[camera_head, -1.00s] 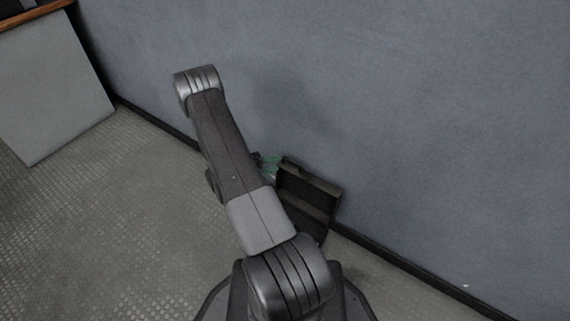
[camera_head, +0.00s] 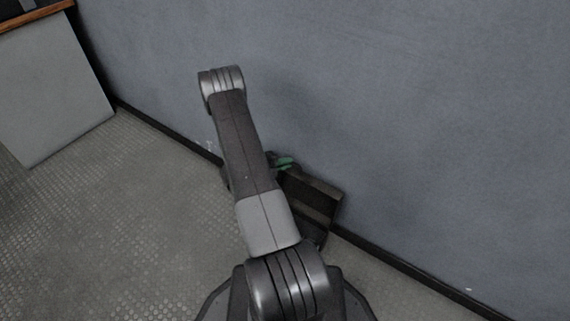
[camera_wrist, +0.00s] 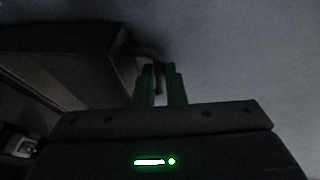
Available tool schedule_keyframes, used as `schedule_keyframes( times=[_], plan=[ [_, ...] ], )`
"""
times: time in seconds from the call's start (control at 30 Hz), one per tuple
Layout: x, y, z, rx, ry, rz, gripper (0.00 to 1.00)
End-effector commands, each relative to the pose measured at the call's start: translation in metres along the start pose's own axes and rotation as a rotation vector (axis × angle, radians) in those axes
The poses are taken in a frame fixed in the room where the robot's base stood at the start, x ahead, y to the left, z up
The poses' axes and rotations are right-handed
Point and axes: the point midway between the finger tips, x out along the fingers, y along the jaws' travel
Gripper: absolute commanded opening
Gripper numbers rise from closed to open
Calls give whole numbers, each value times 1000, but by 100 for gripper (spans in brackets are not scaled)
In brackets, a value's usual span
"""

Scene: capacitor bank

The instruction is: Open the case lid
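The dark case stands low against the wall, and its lid (camera_head: 314,192) is raised in the head view. My arm hides part of the case. In the wrist view the lid (camera_wrist: 75,68) fills the left, with its dark handle (camera_wrist: 150,50) projecting from the far edge. My gripper (camera_wrist: 161,86) has two green fingers, which stand apart with an end of the handle between them; a light gap shows beside it. The green fingertips (camera_head: 283,163) are at the lid's upper left edge in the head view. The dark wrist view does not show clear contact.
The grey wall (camera_head: 430,120) rises right behind the case, with a dark skirting (camera_head: 410,268) along its foot. A light cabinet panel (camera_head: 50,100) stands at the far left. The textured floor (camera_head: 120,220) on the left is clear.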

Motion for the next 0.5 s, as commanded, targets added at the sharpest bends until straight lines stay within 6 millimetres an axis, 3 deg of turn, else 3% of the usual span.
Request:
schedule_keyframes(
  times=[0.2,0.5],
  plan=[
    [-4,1,-1,-2,-1,1,0],
    [-36,12,-14,-3,-3,3,0]
  ],
)
